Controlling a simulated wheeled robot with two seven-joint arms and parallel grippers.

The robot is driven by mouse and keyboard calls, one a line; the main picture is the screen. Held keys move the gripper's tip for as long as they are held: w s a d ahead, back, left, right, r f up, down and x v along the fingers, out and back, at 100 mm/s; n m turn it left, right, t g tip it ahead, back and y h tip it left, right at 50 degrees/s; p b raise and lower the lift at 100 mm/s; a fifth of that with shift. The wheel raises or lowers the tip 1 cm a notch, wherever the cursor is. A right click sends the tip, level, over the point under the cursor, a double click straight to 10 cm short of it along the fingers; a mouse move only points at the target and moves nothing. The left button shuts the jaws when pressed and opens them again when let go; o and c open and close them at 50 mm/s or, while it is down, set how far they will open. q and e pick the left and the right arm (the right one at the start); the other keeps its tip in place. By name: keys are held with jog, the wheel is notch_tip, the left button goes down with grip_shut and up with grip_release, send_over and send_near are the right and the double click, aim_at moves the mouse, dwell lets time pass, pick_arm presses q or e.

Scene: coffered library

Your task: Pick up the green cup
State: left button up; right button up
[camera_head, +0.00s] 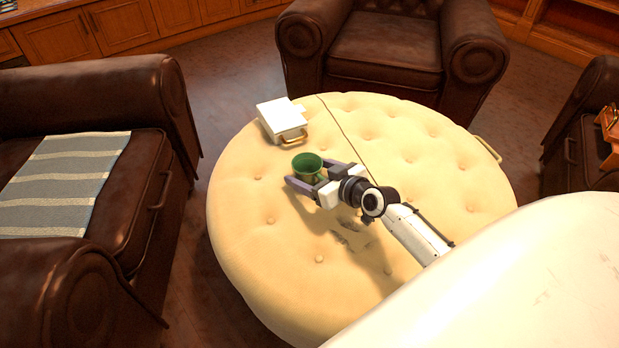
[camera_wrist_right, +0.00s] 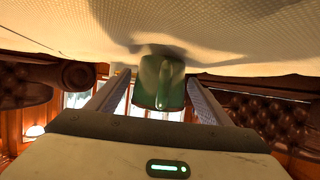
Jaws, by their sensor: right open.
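The green cup (camera_head: 307,166) stands on the round cream tufted ottoman (camera_head: 240,215), left of its middle. My right gripper (camera_head: 312,178) is open, low over the ottoman, with its fingers on either side of the cup. My left gripper is not in view.
A white box-like object with a brass handle (camera_head: 281,119) lies on the ottoman just behind the cup. A thin dark cord (camera_head: 345,135) runs across the top. Brown leather armchairs (camera_head: 385,50) stand around, one with a striped blanket (camera_head: 62,185). The ottoman's front left is clear.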

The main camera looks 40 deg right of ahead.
jog(key=shift+c, duration=0.2)
jog(key=c, duration=1.1)
jog(key=shift+c, duration=0.3)
jog(key=shift+r, duration=0.15)
